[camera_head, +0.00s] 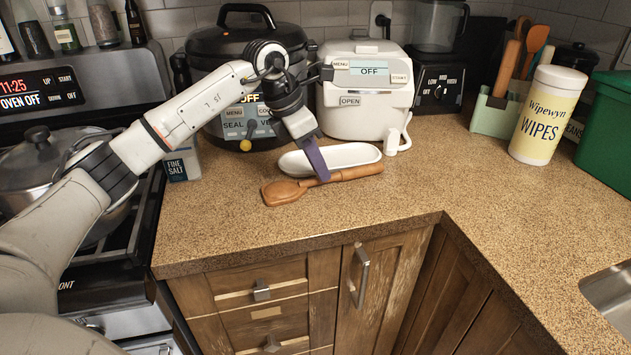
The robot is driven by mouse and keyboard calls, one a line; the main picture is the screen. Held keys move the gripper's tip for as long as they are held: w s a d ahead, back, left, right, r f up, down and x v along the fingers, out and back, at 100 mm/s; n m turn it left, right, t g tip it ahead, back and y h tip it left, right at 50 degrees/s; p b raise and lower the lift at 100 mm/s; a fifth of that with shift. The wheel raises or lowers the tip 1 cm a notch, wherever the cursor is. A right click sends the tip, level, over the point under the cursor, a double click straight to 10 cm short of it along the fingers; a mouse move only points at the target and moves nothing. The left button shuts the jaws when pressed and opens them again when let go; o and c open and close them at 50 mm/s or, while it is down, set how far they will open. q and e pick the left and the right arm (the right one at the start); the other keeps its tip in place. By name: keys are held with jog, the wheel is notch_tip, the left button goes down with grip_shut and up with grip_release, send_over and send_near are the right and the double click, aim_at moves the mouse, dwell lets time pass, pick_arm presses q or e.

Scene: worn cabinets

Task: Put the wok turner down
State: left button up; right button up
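The wok turner (284,192) is a wooden tool in the camera_head view, with its broad head to the left and its handle (357,172) to the right. It lies on or very close to the counter, just in front of a white oval dish (335,157). My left gripper (321,177) reaches down from above, its purple finger at the turner where the head meets the handle. Only one finger shows clearly, so I cannot tell whether it grips the turner. My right gripper is not in view.
A black pressure cooker (222,82) and a white cooker (365,110) stand behind the dish. A salt box (182,162) is at the left, beside the stove. A wipes canister (546,120) stands at the right. The speckled counter (440,190) in front and right is clear.

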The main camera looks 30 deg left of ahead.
pick_arm(q)
jog(key=shift+x, duration=1.15)
jog(key=shift+f, duration=0.1)
grip_shut()
